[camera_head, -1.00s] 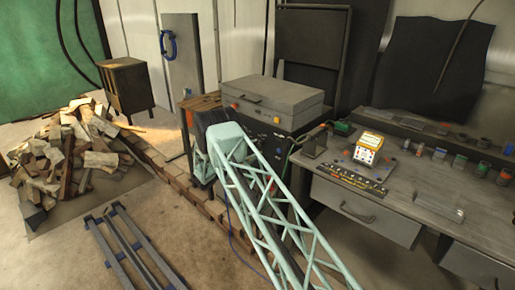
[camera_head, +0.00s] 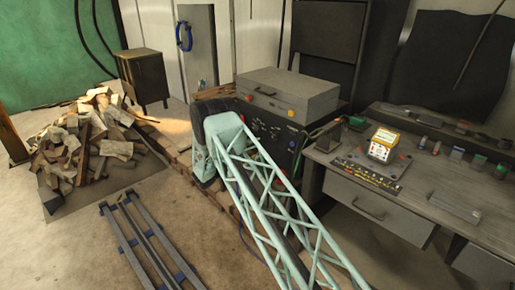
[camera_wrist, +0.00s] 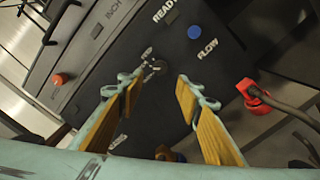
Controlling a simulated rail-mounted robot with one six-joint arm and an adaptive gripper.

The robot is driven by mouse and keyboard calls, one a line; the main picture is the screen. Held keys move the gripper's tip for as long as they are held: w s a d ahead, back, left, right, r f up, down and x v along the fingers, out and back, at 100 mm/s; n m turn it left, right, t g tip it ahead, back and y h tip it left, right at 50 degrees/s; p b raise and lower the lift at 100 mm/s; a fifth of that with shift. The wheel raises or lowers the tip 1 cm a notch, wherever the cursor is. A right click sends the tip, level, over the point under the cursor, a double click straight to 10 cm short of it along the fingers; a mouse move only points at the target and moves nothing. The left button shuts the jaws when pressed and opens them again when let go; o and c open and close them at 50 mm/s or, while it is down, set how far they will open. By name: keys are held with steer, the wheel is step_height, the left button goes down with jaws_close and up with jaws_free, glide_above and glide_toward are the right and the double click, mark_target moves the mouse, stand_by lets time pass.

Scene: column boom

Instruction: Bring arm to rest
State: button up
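My gripper (camera_wrist: 160,82) shows in the wrist view with its two teal, yellow-padded fingers apart. It is open, and nothing shows held between them. Beyond the fingers is a dark panel (camera_wrist: 175,60) with white lettering, including FLOW, and a blue button (camera_wrist: 194,32). A small metal fitting (camera_wrist: 150,66) shows on the panel between the fingertips. I cannot tell how far the fingers are from it. In the head view my teal lattice arm (camera_head: 265,190) reaches out towards the dark cabinet (camera_head: 268,130); the gripper cannot be made out there.
A grey case (camera_head: 288,95) sits on the cabinet. A red part with a cable (camera_wrist: 255,98) is right of the fingers. A workbench (camera_head: 455,190) with a small boxed device (camera_head: 383,145) stands right. Firewood (camera_head: 85,150) and metal rails (camera_head: 140,240) lie left; floor between them is clear.

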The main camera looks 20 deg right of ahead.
steer(key=s+d+r+m+g+y, duration=0.2)
steer(key=s+r+m+g, duration=0.1)
steer(key=s+r, duration=0.95)
steer(key=s+d+r+m+g+y, duration=0.2)
steer(key=s+r+m+g, duration=0.15)
steer(key=s+r, duration=0.85)
steer(key=s+a+r+m+g+y, duration=0.1)
steer(key=s+a+r+y, duration=0.15)
steer(key=s+r, duration=0.55)
steer(key=s+a+r+m+y, duration=0.1)
steer(key=s+a+r+y, duration=0.15)
steer(key=s+r, duration=0.55)
steer(key=s+a+m+t+y, duration=0.1)
steer(key=s+a, duration=0.5)
steer(key=s, duration=0.6)
steer(key=s+a+m+t+y, duration=0.1)
steer(key=s+a+y, duration=0.3)
steer(key=s, duration=0.9)
steer(key=s+a+m+t+y, duration=0.1)
steer(key=s+a+t+y, duration=0.1)
steer(key=s+a, duration=0.8)
steer(key=shift+s+y, duration=0.3)
steer(key=shift+s, duration=1.35)
steer(key=shift+r+m, duration=0.1)
steer(key=shift+m, duration=0.15)
steer(key=shift+d, duration=0.1)
